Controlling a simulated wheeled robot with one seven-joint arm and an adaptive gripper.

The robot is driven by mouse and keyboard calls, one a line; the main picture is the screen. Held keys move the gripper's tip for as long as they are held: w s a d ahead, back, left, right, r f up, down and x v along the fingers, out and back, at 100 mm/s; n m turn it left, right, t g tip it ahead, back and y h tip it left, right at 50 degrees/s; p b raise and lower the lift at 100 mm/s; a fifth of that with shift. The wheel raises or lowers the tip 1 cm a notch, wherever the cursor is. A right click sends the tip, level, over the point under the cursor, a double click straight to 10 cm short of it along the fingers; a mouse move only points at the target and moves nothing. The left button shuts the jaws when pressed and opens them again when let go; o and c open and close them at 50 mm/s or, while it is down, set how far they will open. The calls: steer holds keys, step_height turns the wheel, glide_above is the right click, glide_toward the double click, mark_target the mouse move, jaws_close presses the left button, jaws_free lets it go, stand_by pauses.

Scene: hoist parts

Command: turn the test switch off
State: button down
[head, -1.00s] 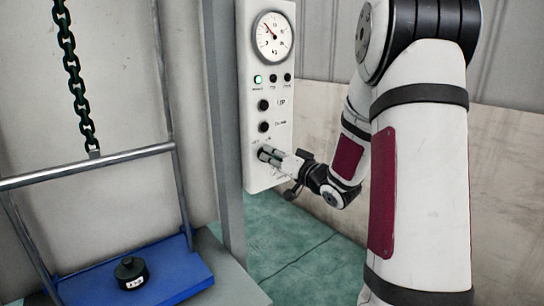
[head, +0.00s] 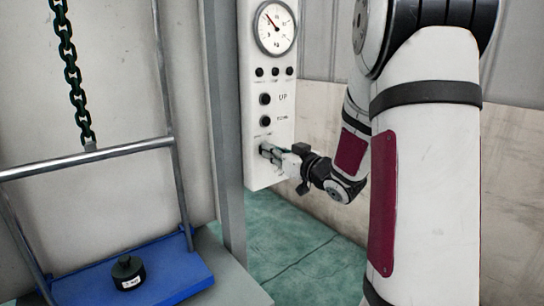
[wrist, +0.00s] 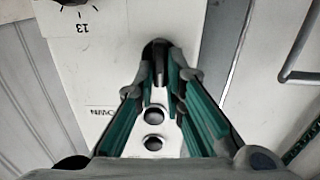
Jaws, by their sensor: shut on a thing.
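The white control panel (head: 257,85) stands upright on the grey post. My gripper (head: 268,152) is at the panel's lower part, below the two black push buttons. In the wrist view, my gripper (wrist: 160,72) has its green-lined fingers closed around the dark lever of the test switch (wrist: 157,62), which sticks out of the panel. In the head view the fingers hide the switch, and its label cannot be read. The lamp at the left of the row (head: 259,72) is dark.
A round gauge (head: 275,27) tops the panel. The UP button (head: 265,99) and down button (head: 265,121) sit just above my gripper. At left, a chain (head: 72,75) holds a blue platform (head: 170,268) bearing a black weight (head: 128,272). Green floor lies below.

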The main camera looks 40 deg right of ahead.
steer(key=n+b, duration=0.4)
steer(key=n, duration=0.1)
steer(key=shift+a+f, duration=0.1)
steer(key=shift+a, duration=0.1)
steer(key=shift+n, duration=0.4)
steer(key=c, duration=1.7)
jaws_free()
steer(key=shift+o, duration=0.2)
steer(key=shift+s, duration=0.1)
steer(key=s, duration=1.2)
steer(key=shift+d, duration=0.2)
steer(key=shift+w, duration=0.1)
steer(key=shift+w, duration=0.1)
